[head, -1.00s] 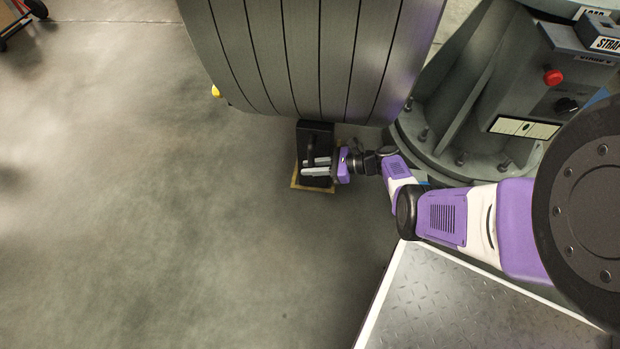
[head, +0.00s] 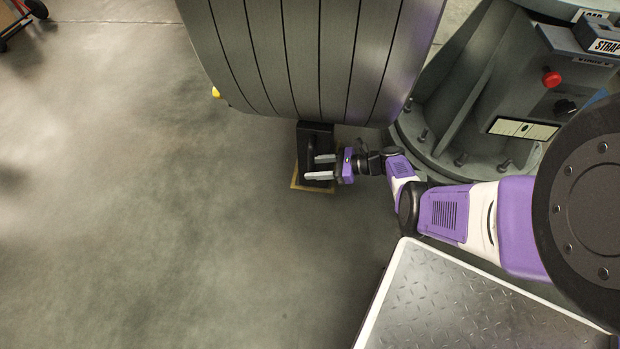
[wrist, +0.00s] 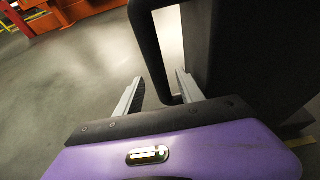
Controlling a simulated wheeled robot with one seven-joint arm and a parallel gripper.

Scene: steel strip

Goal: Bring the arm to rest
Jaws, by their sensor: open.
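My gripper (head: 319,167) is open at the end of my purple and white arm. In the head view its two pale fingers point left, over a dark block-like object (head: 316,130) below the large grey ribbed drum. In the wrist view the fingers (wrist: 158,92) are spread apart. A black bar handle (wrist: 150,45) on the dark object (wrist: 265,60) reaches down near the fingers, close to the right one. I cannot tell whether they touch. Nothing is visibly clamped.
The large ribbed drum (head: 310,55) hangs close above the gripper. A grey machine base with a red button (head: 551,78) stands at the right. A tan-edged board (head: 312,188) lies under the dark object.

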